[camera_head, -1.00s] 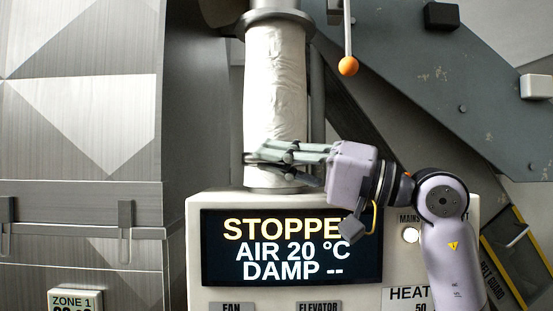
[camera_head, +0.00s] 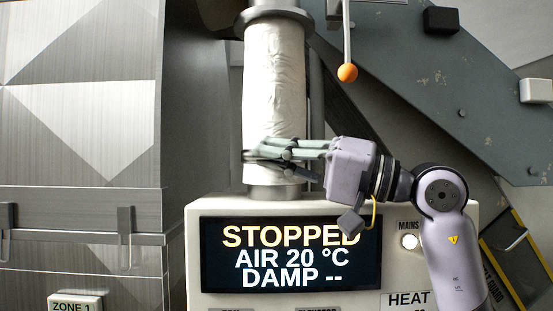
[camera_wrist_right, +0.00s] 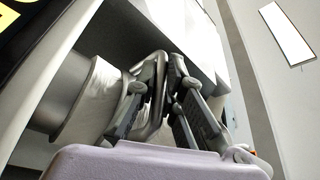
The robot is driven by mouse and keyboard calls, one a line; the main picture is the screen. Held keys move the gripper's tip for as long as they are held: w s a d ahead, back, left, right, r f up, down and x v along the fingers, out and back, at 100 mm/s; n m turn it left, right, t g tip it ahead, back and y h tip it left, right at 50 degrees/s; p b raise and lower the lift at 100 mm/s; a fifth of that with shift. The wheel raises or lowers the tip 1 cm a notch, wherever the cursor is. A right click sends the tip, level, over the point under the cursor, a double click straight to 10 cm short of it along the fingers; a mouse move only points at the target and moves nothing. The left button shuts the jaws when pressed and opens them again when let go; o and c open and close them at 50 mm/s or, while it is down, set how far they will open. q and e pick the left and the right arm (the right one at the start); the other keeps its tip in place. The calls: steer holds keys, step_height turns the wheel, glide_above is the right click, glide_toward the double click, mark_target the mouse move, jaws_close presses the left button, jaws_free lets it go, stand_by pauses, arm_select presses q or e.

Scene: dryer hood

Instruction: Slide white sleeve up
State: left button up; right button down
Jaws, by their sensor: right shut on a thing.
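The white sleeve (camera_head: 275,85) is a wrinkled cloth tube around an upright metal pipe (camera_head: 272,193) above the control box. Its top is close under a grey flange (camera_head: 272,19). A band of bare pipe shows below its lower end. My right gripper (camera_head: 256,154) reaches in from the right and is shut on the lower part of the sleeve, its fingers lying across the front. My left gripper is out of view.
A control box with a display (camera_head: 290,254) reading STOPPED stands below the sleeve. A lever with an orange knob (camera_head: 347,72) hangs to the right of the sleeve. A large metal-panelled unit (camera_head: 80,100) fills the left; a dark sloping chute (camera_head: 440,90) fills the right.

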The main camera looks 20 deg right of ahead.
mark_target(276, 81)
step_height(276, 81, up, 12)
steer(key=p, duration=0.6)
steer(key=shift+d+f, duration=0.1)
steer(key=shift+f, duration=0.15)
steer(key=c, duration=1.7)
jaws_free()
steer(key=shift+f, duration=0.15)
steer(key=v, duration=1.2)
